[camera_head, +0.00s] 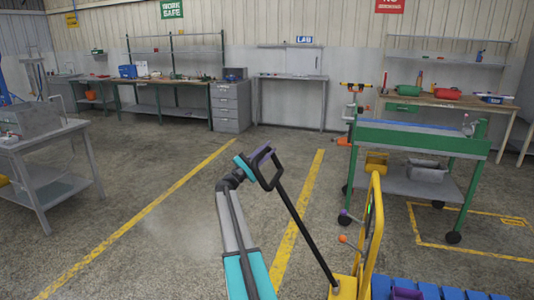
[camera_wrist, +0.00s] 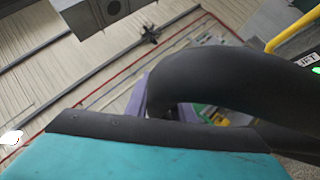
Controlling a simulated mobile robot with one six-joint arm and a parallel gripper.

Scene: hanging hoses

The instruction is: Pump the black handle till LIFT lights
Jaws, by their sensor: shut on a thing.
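The black handle (camera_head: 305,233) is a long bar that rises, leaning left, from the yellow truck (camera_head: 375,228) to a loop at its top. My gripper (camera_head: 262,155), with purple fingers, is shut on the upper part of this loop. In the wrist view the loop (camera_wrist: 225,85) curves large and dark across the picture, with a purple finger (camera_wrist: 139,98) behind it. The LIFT label (camera_wrist: 306,59) shows at the right edge of the wrist view, with a small bright green spot (camera_wrist: 316,70) just below it. The far fingertip is mostly hidden.
A green-framed cart (camera_head: 420,140) stands right of the truck. Blue slatted things (camera_head: 440,291) lie at the bottom right. A grey table (camera_head: 45,145) stands at the left. Workbenches line the back wall. The floor between the yellow lines is clear behind the handle.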

